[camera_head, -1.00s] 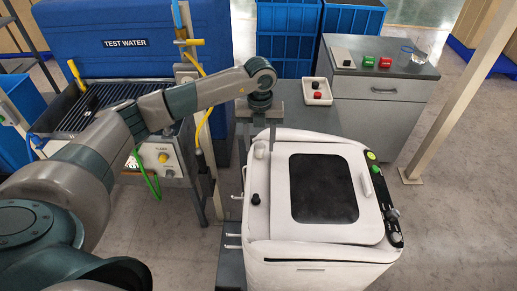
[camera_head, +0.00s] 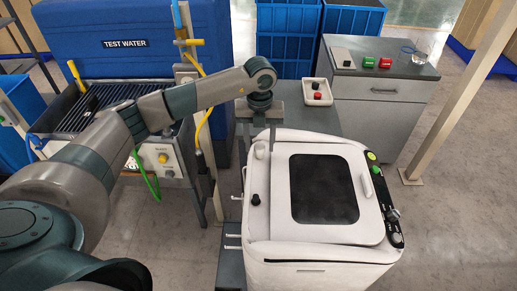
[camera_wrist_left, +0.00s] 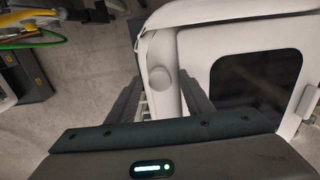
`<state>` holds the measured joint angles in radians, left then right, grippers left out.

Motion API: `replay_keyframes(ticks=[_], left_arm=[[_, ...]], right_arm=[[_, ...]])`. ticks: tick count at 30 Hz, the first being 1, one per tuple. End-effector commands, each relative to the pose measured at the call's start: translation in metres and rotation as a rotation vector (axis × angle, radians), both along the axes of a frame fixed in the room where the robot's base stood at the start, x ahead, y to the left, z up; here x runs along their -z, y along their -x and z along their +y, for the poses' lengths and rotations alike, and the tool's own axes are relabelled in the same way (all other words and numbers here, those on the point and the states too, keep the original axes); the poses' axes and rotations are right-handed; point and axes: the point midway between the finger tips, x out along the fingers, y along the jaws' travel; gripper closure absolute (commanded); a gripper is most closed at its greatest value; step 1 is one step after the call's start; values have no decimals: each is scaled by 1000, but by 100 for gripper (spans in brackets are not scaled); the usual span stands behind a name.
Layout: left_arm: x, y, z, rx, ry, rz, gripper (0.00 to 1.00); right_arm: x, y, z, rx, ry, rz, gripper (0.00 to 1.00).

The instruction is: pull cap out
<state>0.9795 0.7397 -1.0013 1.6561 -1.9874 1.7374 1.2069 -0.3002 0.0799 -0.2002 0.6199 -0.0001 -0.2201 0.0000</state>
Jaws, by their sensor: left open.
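A white machine (camera_head: 300,255) with a dark window in its lid stands on the floor in front of me. A small round white cap (camera_head: 259,150) sits at its upper left corner. My left gripper (camera_head: 258,142) points down over this corner, open, with its fingers on either side of the cap. In the left wrist view the cap (camera_wrist_left: 160,78) shows between the two open fingers (camera_wrist_left: 160,92), nearer the left one. I cannot tell whether either finger touches it. My right gripper is not in view.
A black knob (camera_head: 255,199) stands on the machine below the cap. A lid handle (camera_head: 366,186) and a control strip (camera_head: 393,215) are on its right. A white button box (camera_head: 317,92) lies behind it. A grey cabinet (camera_head: 380,110) stands behind right, and a sink stand (camera_head: 165,160) at left.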

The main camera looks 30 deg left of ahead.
Motion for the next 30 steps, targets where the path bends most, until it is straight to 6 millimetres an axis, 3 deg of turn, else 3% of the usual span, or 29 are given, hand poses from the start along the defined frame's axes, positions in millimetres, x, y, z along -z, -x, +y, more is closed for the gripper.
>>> replay_keyframes(ticks=[14,20,30], left_arm=[[0,0,0,0,0,0,53],[0,0,0,0,0,0,100],[0,0,0,0,0,0,100]], right_arm=[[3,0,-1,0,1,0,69],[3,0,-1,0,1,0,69],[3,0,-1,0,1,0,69]])
